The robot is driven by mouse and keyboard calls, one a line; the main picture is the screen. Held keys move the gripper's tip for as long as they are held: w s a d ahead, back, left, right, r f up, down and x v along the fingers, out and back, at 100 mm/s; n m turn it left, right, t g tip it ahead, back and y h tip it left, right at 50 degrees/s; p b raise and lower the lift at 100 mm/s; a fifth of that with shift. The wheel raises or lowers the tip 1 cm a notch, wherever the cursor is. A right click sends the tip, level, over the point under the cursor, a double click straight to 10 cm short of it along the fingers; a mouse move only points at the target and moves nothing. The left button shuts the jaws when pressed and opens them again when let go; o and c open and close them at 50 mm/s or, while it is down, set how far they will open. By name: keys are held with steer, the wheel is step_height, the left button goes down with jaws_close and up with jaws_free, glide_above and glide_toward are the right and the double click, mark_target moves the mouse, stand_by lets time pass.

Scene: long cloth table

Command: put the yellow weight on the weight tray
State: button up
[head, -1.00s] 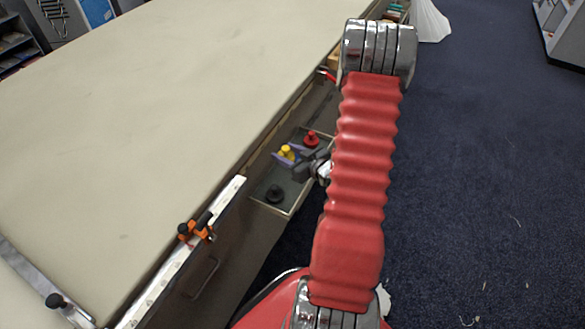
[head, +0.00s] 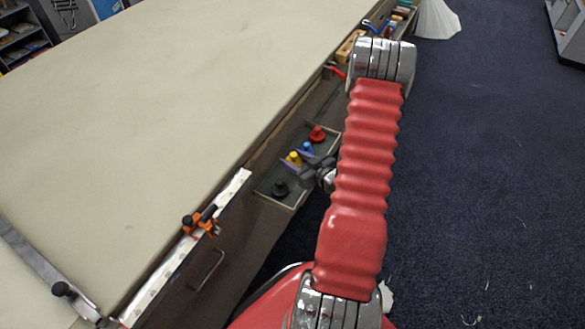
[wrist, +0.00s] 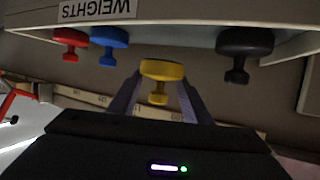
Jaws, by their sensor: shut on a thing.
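The yellow weight (head: 294,158) is held between the two fingers of my gripper (head: 299,164), seen at the tray. The wrist view, which is upside down, shows the yellow weight (wrist: 162,72) between the fingertips of my gripper (wrist: 160,92). The weight tray (head: 296,196) is a shallow open tray at the table's side; its "WEIGHTS" label (wrist: 97,9) shows in the wrist view. The yellow weight is over or in the tray, between the blue weight (head: 307,148) and the black weight (head: 280,189). I cannot tell whether its base touches the tray.
The red weight (head: 317,134) stands beyond the blue one. An orange and black clamp (head: 199,221) sits on the near table edge, above a drawer handle (head: 206,270). Wooden blocks (head: 349,46) lie farther along the side. Blue carpet (head: 480,200) is open to the right.

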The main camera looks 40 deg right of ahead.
steer(key=shift+f, duration=2)
steer(key=shift+f, duration=0.1)
steer(key=o, duration=1.4)
steer(key=shift+o, duration=0.2)
steer(key=v, duration=1.2)
steer(key=shift+w, duration=0.1)
